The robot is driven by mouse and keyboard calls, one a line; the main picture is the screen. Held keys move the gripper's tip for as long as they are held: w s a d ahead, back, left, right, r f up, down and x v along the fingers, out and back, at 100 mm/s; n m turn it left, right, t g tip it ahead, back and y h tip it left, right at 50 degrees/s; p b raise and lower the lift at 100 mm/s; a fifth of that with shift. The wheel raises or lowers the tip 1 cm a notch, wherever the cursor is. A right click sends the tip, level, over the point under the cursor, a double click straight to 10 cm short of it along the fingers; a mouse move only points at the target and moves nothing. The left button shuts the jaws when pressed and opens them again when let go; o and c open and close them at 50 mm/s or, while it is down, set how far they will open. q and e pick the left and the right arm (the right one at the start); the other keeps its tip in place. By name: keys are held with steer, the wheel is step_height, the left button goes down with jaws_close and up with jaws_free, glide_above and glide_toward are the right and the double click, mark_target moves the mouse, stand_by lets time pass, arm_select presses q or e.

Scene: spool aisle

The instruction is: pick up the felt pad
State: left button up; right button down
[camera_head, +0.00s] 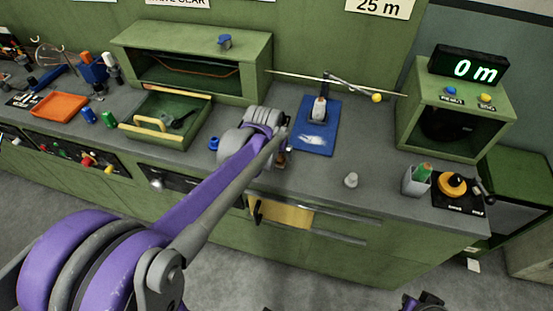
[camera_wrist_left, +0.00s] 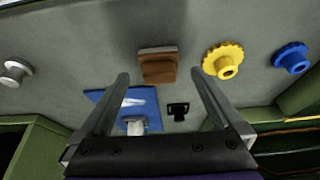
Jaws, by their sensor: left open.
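The felt pad appears to be the brown block with a pale grey edge (camera_wrist_left: 158,67) in the left wrist view. It rests on the grey counter, between and just beyond my left fingertips. My left gripper (camera_wrist_left: 160,75) is open and empty, one finger towards each side of the block. In the head view my purple left arm reaches over the counter, and its wrist hides most of the left gripper (camera_head: 281,146). Only a small brown bit of the block (camera_head: 281,159) shows there. A dark part of my right arm (camera_head: 424,302) shows at the bottom edge; its jaws are unclear.
A yellow toothed knob (camera_wrist_left: 223,61) and a blue one (camera_wrist_left: 291,58) sit nearby. A grey knob (camera_head: 351,180) and a pen cup (camera_head: 417,181) stand right. A green tray (camera_head: 158,133) lies left.

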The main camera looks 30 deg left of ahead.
mark_target(276, 154)
arm_select(q)
steer(key=x, duration=0.3)
steer(key=shift+w+f, duration=0.15)
steer(key=shift+w, duration=0.1)
steer(key=c, duration=1.4)
step_height(276, 154, up, 10)
steer(key=shift+r+p, duration=0.1)
steer(key=shift+p, duration=0.25)
